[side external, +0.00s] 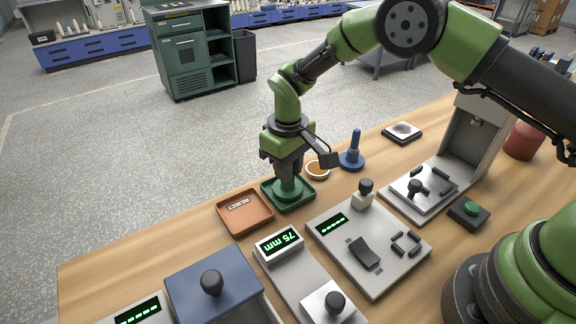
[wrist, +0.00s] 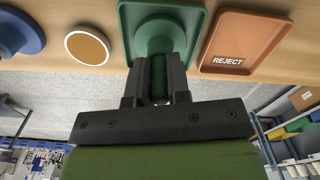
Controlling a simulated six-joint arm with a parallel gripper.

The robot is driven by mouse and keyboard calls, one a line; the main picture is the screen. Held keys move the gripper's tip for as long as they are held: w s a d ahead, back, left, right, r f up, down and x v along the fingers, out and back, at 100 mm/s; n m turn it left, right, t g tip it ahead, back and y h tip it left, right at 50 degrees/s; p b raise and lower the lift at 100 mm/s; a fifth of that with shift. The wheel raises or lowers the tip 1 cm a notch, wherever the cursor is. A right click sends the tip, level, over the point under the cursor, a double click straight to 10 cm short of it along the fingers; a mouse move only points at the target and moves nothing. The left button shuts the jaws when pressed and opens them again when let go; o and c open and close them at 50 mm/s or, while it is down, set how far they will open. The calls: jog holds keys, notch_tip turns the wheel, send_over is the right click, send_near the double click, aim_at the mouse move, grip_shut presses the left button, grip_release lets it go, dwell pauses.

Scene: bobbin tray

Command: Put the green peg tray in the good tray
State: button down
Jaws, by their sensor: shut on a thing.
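The green peg tray, a round green base with an upright post (side external: 288,191), is inside the square green tray (side external: 297,209). In the wrist view its round base (wrist: 158,34) lies within the rim of the green tray (wrist: 201,22). My gripper (side external: 287,175) is shut on the post from above; its fingers (wrist: 158,75) stand either side of it. The fingers hide part of the post. No lettering shows on the green tray, and I cannot tell whether the base touches its floor.
An orange tray marked REJECT (side external: 244,212) stands next to the green tray. A blue peg base (side external: 351,158) and a round white-rimmed dish (side external: 318,170) stand on the other side. A grey panel (side external: 367,246) and a 75 mm display (side external: 279,244) stand nearer.

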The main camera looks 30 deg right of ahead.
jog(key=c, duration=1.1)
grip_release()
jog(key=shift+f, duration=0.1)
